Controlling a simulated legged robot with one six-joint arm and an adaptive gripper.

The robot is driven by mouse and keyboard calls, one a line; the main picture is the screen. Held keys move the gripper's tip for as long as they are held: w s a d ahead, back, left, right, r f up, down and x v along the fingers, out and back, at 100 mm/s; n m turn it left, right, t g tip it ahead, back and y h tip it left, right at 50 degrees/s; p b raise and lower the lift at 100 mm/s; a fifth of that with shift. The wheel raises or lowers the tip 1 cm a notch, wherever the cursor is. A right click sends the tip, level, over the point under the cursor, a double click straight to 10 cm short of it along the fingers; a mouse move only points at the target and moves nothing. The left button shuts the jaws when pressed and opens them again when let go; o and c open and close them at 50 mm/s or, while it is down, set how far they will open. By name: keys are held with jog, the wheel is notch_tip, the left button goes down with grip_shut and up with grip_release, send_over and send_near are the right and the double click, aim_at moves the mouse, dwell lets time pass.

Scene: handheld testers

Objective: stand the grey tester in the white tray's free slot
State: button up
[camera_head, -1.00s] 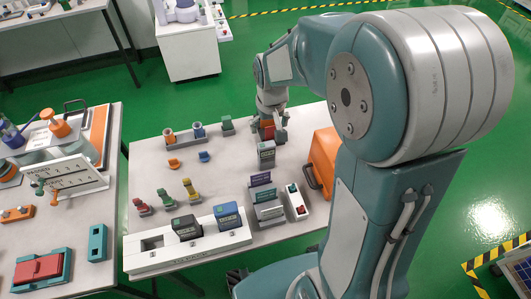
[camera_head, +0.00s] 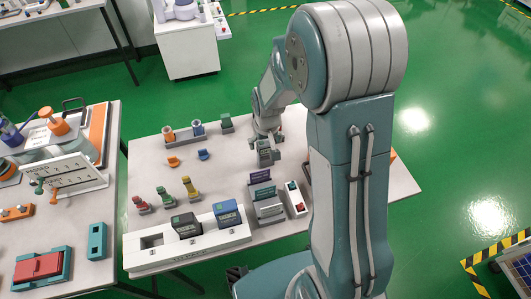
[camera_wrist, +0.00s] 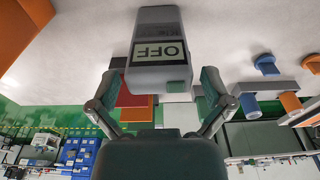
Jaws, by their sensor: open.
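The grey tester (camera_head: 264,158) stands upright on the table, right of its middle. In the wrist view the tester (camera_wrist: 158,75) shows a pale screen reading OFF, upside down there. My gripper (camera_head: 267,138) is open at the tester's far side, close to its upper end. In the wrist view my gripper's fingers (camera_wrist: 160,88) lie apart, one on each side of the tester's near end; contact is not clear. The white tray (camera_head: 190,252) lies at the table's front. It holds a black tester (camera_head: 186,226) and a blue tester (camera_head: 228,213). Its left slot (camera_head: 152,241) is empty.
Red, green and yellow stamp-like pieces (camera_head: 165,197) stand behind the tray. My arm hides much of the table's right side.

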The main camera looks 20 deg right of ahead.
jog(key=c, duration=1.2)
jog(key=shift+r, duration=0.1)
jog(key=shift+r, duration=0.3)
notch_tip(320, 180, up, 2)
jog(key=shift+r, duration=0.2)
jog(key=s+r, duration=1)
jog(key=s, duration=0.4)
